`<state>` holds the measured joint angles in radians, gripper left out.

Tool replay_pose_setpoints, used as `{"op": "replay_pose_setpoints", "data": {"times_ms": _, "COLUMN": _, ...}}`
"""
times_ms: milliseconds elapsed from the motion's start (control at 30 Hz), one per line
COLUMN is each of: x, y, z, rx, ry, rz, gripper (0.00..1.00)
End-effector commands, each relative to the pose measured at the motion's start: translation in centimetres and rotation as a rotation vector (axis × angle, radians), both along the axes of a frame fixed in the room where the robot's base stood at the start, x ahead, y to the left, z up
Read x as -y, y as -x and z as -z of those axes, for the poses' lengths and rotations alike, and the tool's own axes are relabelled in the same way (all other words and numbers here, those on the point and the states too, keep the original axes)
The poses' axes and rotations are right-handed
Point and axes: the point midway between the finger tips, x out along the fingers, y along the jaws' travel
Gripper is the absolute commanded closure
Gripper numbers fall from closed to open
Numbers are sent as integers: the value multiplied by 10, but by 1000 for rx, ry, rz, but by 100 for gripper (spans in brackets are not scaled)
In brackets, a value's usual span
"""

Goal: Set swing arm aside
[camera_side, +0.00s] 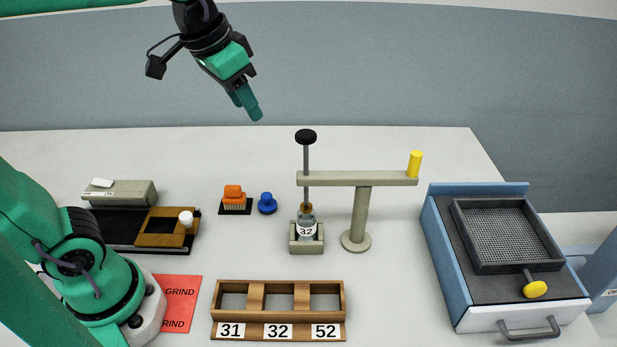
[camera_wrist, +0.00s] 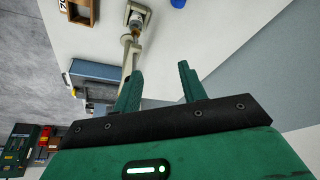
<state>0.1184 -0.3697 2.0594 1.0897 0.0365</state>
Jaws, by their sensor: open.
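The swing arm (camera_side: 340,179) is a beige bar on a round-footed post (camera_side: 360,215). A yellow peg (camera_side: 415,164) stands on its right end. At its left end a thin rod with a black knob (camera_side: 306,136) passes through, above a small jar labelled 32 (camera_side: 307,230) in a beige holder (camera_side: 306,249). The swing arm also shows partly in the wrist view (camera_wrist: 127,55), beyond the left finger. My gripper (camera_side: 250,110) is open and empty, high above the table, up and left of the swing arm. Both its fingers show apart in the wrist view (camera_wrist: 158,75).
A wooden rack (camera_side: 278,313) labelled 31, 32 and 52 stands in front. A blue-sided unit with a mesh tray (camera_side: 510,236) is at right. An orange brush (camera_side: 234,195) and blue knob (camera_side: 267,203) lie left of the jar. A red GRIND sheet (camera_side: 180,303) lies front left.

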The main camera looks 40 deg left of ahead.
Motion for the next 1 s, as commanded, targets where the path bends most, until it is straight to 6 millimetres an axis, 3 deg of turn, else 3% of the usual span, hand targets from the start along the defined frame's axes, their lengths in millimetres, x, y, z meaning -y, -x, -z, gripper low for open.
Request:
{"op": "replay_pose_setpoints", "data": {"times_ms": 233, "x": 28, "y": -48, "z": -17, "rx": -62, "ry": -15, "rz": 75, "gripper": 59}}
{"op": "replay_pose_setpoints", "data": {"times_ms": 533, "x": 67, "y": -102, "z": -24, "rx": -134, "ry": -36, "rz": 165, "gripper": 59}}
{"op": "replay_pose_setpoints", "data": {"times_ms": 1000, "x": 143, "y": -170, "z": -4, "rx": -247, "ry": -77, "rz": 305, "gripper": 59}}
